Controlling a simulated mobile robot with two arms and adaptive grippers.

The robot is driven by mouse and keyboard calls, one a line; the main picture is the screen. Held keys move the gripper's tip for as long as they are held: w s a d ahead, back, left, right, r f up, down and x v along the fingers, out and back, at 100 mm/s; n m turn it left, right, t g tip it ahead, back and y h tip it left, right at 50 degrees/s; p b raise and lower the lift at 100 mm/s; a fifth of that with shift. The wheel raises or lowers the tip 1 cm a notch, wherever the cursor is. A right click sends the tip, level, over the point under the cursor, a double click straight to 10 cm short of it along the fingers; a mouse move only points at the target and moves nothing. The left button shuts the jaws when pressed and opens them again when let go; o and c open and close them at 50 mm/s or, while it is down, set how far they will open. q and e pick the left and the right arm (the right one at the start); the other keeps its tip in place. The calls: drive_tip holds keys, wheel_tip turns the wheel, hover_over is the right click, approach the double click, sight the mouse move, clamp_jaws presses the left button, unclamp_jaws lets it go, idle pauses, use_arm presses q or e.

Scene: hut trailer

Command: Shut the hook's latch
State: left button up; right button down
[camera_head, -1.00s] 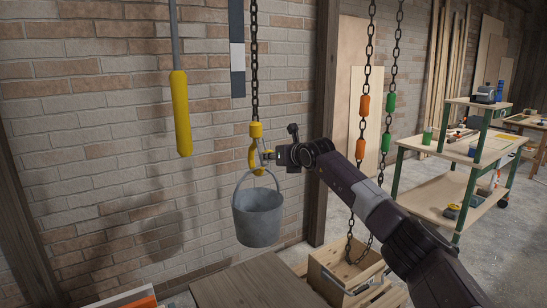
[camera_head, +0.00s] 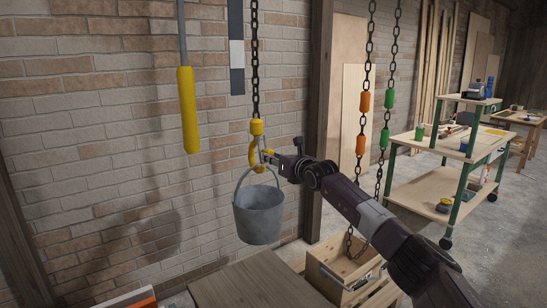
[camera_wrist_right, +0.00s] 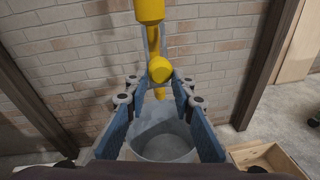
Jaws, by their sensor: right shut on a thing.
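The yellow hook (camera_head: 254,152) hangs from a dark chain (camera_head: 255,70) and carries a grey metal bucket (camera_head: 259,215) by its handle. My right gripper (camera_head: 268,157) comes in from the right at the hook, just above the bucket. In the right wrist view, its blue-padded fingers (camera_wrist_right: 156,98) stand on either side of the yellow hook (camera_wrist_right: 159,70), with the bucket (camera_wrist_right: 165,143) beyond and below. It is shut on the hook; a small gap shows around it in the picture. The latch is not clearly distinguishable at the hook's mouth. My left gripper is out of view.
A yellow-handled pole (camera_head: 188,110) hangs left of the hook. Two chains with orange (camera_head: 362,103) and green (camera_head: 390,103) sleeves hang at right above a wooden crate (camera_head: 338,262). A wooden tabletop (camera_head: 255,283) lies below the bucket. A brick wall is behind.

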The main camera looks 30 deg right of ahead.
drive_tip(key=c, duration=2)
unclamp_jaws()
drive_tip(key=shift+a+f, duration=0.2)
drive_tip(key=shift+f, duration=0.65)
drive_tip(key=shift+o, duration=1.4)
drive_tip(key=shift+w+f, duration=0.15)
drive_tip(key=shift+w, duration=0.25)
drive_tip(key=shift+o, duration=0.3)
drive_tip(key=shift+w+f, duration=0.15)
drive_tip(key=shift+w, duration=0.15)
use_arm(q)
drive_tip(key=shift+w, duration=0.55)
use_arm(e)
drive_tip(key=s+r, duration=0.2)
drive_tip(key=s, duration=1)
drive_tip(key=shift+a+r, duration=0.15)
